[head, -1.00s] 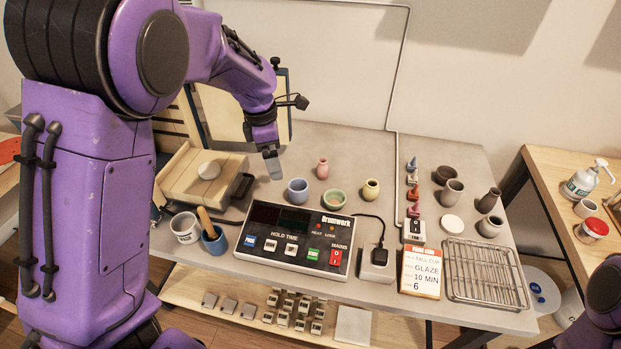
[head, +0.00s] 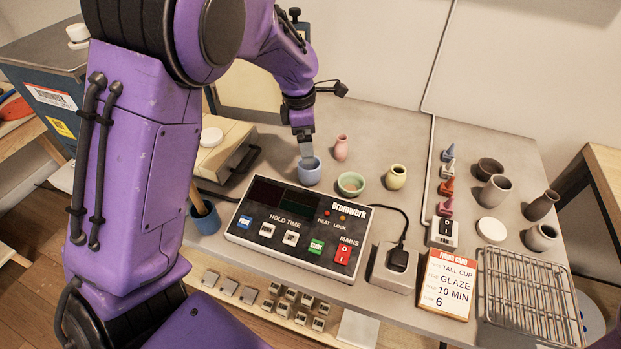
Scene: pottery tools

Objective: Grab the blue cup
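The small blue cup (head: 309,174) stands upright on the grey table, behind the control box. My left gripper (head: 307,154) points down at the cup's mouth, its fingertips at or just inside the rim. The fingers are seen edge-on and overlap, so I cannot tell whether they are open, shut, or touching the cup's wall. A second, darker blue cup (head: 207,222) with a wooden handle in it stands left of the control box, partly hidden by my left arm. My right gripper is out of view.
The control box (head: 290,233) stands in front of the cup. A pink vase (head: 341,149), a green bowl (head: 350,184) and a yellow pot (head: 396,177) are close on its right. A wire rack (head: 527,297) lies at the right.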

